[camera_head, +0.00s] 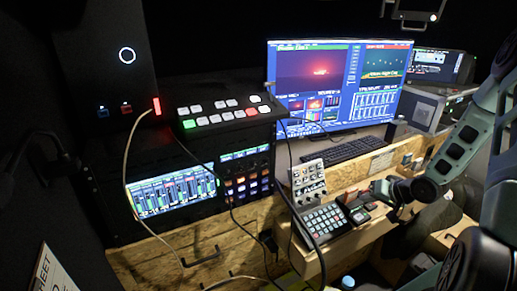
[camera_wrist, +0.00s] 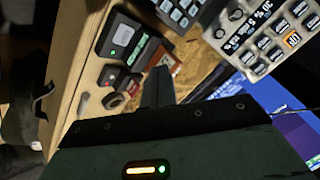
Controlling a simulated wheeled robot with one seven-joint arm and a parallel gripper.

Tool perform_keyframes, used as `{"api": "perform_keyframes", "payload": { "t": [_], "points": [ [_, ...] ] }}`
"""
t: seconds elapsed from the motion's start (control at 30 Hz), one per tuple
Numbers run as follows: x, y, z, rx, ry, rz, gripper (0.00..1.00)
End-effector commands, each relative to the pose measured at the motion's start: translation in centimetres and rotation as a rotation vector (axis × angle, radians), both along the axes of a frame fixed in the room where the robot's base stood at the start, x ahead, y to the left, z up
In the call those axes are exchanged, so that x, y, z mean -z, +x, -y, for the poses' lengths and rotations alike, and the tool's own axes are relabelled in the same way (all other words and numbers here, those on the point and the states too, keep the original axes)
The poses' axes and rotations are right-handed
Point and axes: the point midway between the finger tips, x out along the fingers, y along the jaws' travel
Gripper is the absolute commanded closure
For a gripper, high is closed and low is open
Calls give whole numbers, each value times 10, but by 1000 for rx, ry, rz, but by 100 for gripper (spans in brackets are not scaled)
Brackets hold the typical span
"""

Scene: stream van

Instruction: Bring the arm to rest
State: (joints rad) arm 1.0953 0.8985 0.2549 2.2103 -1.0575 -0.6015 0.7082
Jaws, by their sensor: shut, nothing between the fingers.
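My gripper (camera_head: 372,193) is at the end of my arm, which reaches in from the right in the head view. It is low over the wooden desk ledge (camera_head: 345,232), by the small devices there. In the wrist view the gripper (camera_wrist: 158,78) shows as dark fingers together, with nothing seen between them. The fingertips point towards a small brown-orange item (camera_wrist: 165,60) on the wood. I cannot tell whether they touch it. The arm is bent, with its elbow at the right.
A black device with a green display (camera_wrist: 128,42) and a small box with lights (camera_wrist: 118,80) lie close by. A keypad (camera_head: 325,222), a button panel (camera_head: 308,182), a keyboard (camera_head: 347,153) and a large monitor (camera_head: 335,85) stand around. Cables hang in front of the rack at left.

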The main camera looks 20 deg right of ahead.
Motion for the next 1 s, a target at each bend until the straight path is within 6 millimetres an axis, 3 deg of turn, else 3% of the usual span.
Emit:
{"api": "perform_keyframes", "payload": {
  "t": [0.13, 0.27, 0.4, 0.57, 0.77, 0.87, 1.0],
  "points": [
    [-1, 2, -2, -5, -4, -2, 100],
    [-15, 19, -27, -73, -63, -47, 100],
    [-44, 43, -86, -206, -180, -139, 100],
    [-81, 47, -171, -376, -311, -244, 100],
    [-126, 12, -279, -603, -441, -351, 100],
    [-147, -23, -329, -723, -490, -397, 100],
    [-172, -87, -387, -903, -542, -456, 100]
  ]
}}
